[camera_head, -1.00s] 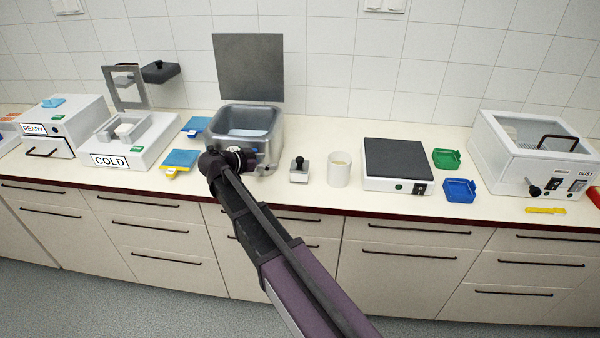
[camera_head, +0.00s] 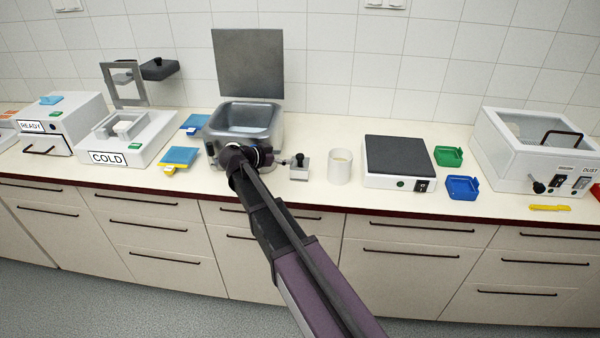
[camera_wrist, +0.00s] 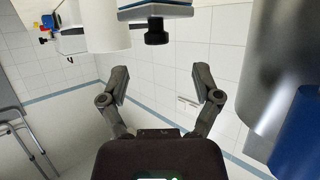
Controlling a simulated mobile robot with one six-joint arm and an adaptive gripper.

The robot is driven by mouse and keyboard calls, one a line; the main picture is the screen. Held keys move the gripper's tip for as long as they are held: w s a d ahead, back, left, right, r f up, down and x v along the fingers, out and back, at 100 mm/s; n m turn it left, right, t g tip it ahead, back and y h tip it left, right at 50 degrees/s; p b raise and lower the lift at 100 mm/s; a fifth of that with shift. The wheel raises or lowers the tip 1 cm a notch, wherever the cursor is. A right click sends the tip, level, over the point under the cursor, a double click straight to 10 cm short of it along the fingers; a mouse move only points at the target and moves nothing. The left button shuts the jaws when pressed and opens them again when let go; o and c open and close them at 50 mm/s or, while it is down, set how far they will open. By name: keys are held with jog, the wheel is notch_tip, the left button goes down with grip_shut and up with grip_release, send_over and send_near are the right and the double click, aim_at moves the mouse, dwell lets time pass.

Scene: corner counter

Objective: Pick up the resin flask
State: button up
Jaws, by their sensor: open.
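No thing is labelled as the resin flask. A small metal block with a black knob (camera_head: 299,170) stands on the counter, and beside it on the right is a white cylindrical cup (camera_head: 340,169) with pale contents; I cannot tell which is the flask. My gripper (camera_head: 282,161) points right, close to the block's left side; its fingertips are hard to make out there. In the wrist view my gripper (camera_wrist: 161,80) is open with nothing between its fingers. The knobbed block (camera_wrist: 155,14) is ahead at the top, apart from the fingers, and the white cup (camera_wrist: 108,25) is left of it.
An open metal bath (camera_head: 240,145) stands behind my wrist. A dark-topped hotplate (camera_head: 395,163) is right of the cup, with green (camera_head: 448,156) and blue (camera_head: 463,188) trays and a glass-topped box (camera_head: 535,155) beyond. The COLD unit (camera_head: 130,138) is left. Counter in front of the block is narrow.

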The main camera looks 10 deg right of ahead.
aim_at(299, 155)
jog(key=shift+x, duration=1)
jog(key=shift+f, duration=0.1)
jog(key=shift+b+x, duration=1)
jog(key=shift+x, duration=1.55)
jog(key=shift+s+d+r, duration=0.15)
jog(key=shift+s+r, duration=0.05)
grip_shut()
